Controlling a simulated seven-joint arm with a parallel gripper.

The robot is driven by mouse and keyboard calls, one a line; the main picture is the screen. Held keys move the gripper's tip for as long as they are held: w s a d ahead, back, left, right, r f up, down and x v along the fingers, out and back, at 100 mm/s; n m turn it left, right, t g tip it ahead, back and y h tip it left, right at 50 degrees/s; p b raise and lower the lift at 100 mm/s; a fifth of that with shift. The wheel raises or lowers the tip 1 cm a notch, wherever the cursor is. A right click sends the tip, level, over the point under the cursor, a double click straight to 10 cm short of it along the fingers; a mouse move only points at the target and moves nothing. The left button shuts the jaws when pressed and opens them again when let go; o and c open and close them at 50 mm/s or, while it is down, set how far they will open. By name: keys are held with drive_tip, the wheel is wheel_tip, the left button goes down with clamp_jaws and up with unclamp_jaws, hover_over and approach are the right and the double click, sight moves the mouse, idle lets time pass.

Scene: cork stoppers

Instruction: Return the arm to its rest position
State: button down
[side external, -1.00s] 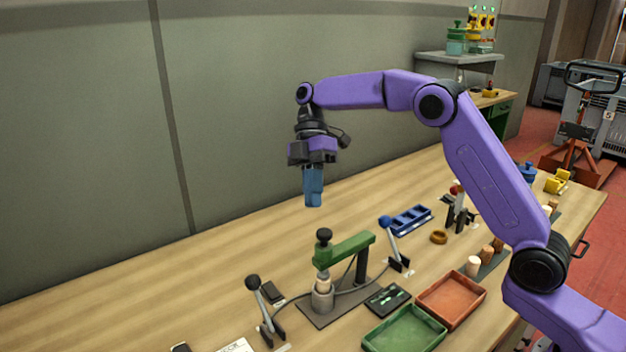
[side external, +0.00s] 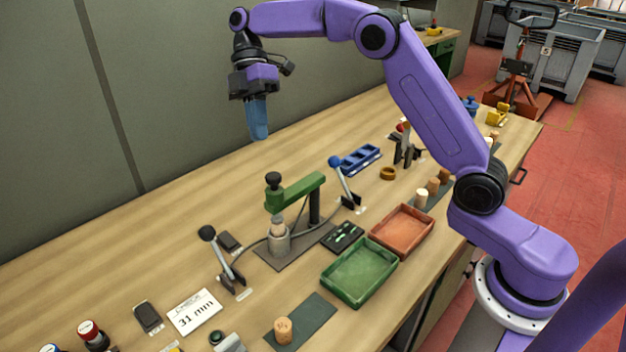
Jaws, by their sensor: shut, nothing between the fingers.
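My gripper (side external: 259,134) hangs high above the bench, left of the green press, with its blue fingers pointing down. The fingers are together and hold nothing. The purple arm is bent above the bench, its base at the right. Cork stoppers show in two places: one cork (side external: 283,330) stands on a dark mat at the front, and several corks (side external: 422,198) stand in a row on a dark mat at the right. Under the press a pale stopper-like piece (side external: 278,226) sits on a grey holder.
A green press (side external: 295,192) stands mid-bench between two levers. A green tray (side external: 360,271) and an orange tray (side external: 402,231) lie in front. A blue compartment tray (side external: 360,159) lies behind. A card (side external: 194,312) reads "31 mm". The bench's back left is clear.

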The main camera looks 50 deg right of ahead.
drive_tip(key=s+d+f+m+t+h, duration=0.1)
drive_tip(key=s+f+m+t+h, duration=0.15)
drive_tip(key=s, duration=0.95)
drive_tip(key=s+d+f+m+t+h, duration=0.1)
drive_tip(key=s+m, duration=0.2)
drive_tip(key=s, duration=1)
drive_tip(key=s+d+f+m+t, duration=0.1)
drive_tip(key=s+d+f+t, duration=0.1)
drive_tip(key=s+d+f, duration=0.3)
drive_tip(key=s+d, duration=0.1)
drive_tip(key=s, duration=0.3)
drive_tip(key=shift+d, duration=0.3)
drive_tip(key=shift+y, duration=0.25)
